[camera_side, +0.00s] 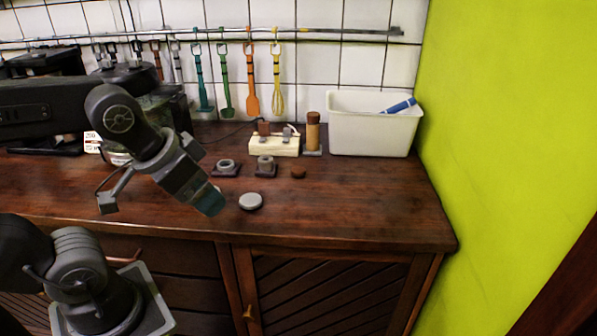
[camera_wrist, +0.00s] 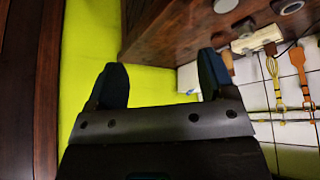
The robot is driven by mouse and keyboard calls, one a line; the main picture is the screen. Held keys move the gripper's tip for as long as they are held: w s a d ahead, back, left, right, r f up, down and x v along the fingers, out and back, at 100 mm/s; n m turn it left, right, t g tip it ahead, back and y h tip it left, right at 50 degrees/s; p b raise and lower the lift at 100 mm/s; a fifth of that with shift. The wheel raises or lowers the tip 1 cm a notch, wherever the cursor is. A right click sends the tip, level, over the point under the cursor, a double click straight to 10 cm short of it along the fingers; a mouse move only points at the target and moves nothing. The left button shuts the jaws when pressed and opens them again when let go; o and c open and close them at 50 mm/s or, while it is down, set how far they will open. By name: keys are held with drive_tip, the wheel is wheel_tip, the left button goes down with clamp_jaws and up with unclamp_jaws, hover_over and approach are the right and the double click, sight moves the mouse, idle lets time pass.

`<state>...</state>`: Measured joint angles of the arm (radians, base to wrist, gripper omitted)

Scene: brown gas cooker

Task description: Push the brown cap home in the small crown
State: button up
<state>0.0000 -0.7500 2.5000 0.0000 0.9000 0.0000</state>
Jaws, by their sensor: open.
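The brown cap (camera_side: 298,172) lies on the counter, apart from the crowns and to their right. The small crown (camera_side: 265,164) is a narrow, raised grey ring on a dark square base. A wider, lower crown (camera_side: 226,167) stands to its left. My gripper (camera_side: 209,201) hangs above the counter, left of and nearer the front than the cap and small crown. In the wrist view my gripper (camera_wrist: 161,80) has its two dark blue fingers wide apart, with nothing between them. I cannot make out the brown cap in the wrist view.
A grey disc (camera_side: 251,201) lies near my gripper. Behind the crowns are a pale block (camera_side: 274,147) with pieces on it, a brown cylinder (camera_side: 313,135) on a base and a white bin (camera_side: 370,133). The counter's front right is clear; a green wall (camera_side: 500,110) bounds it.

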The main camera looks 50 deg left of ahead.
drive_tip(key=shift+r, duration=0.1)
drive_tip(key=w+a+r+n+g, duration=0.25)
drive_tip(key=w+r+n, duration=0.25)
drive_tip(key=w, duration=0.7)
drive_tip(key=n+g, duration=0.3)
drive_tip(key=n, duration=1)
hover_over(299, 169)
wheel_tip(299, 169, down, 19)
drive_tip(key=shift+r, duration=0.2)
drive_tip(key=shift+s+f, duration=0.1)
drive_tip(key=shift+f, duration=3)
drive_tip(key=c, duration=1)
